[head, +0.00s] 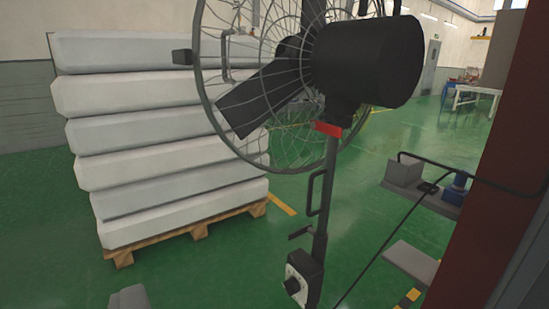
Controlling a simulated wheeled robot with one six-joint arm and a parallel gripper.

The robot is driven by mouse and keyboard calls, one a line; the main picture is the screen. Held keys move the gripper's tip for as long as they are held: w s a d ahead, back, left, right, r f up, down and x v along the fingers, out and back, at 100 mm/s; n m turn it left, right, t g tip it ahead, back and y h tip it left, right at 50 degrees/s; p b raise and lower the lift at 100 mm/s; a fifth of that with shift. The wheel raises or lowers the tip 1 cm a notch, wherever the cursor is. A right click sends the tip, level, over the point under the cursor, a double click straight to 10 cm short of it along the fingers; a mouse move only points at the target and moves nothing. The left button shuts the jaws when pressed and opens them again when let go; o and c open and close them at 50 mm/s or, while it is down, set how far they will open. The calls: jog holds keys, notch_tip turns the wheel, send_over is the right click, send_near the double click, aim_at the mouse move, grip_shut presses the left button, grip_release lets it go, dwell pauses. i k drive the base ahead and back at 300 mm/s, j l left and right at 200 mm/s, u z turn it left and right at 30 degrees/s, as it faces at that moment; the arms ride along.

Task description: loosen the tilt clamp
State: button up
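A black pedestal fan (368,62) stands in the middle of the head view, its wire cage cut off by the top edge. A red piece (327,129) sits just under the motor housing, where the head meets the pole; it looks like the tilt clamp. I cannot tell how tight it is. The grey pole (328,180) below carries a black loop handle (315,192), a small dark lever (300,233) and a control box with a pale dial (293,285). I see no part that is clearly my gripper, and nothing touches the red piece.
A dark red post (495,200) blocks the right side, with a black cable (385,240) nearby. A grey block (128,298) shows at bottom left. Green floor (215,275) is clear between.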

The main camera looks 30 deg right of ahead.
aim_at(321, 126)
jog(key=k+l+z, duration=0.35)
jog(key=k+l, duration=0.6)
jog(key=l, duration=0.15)
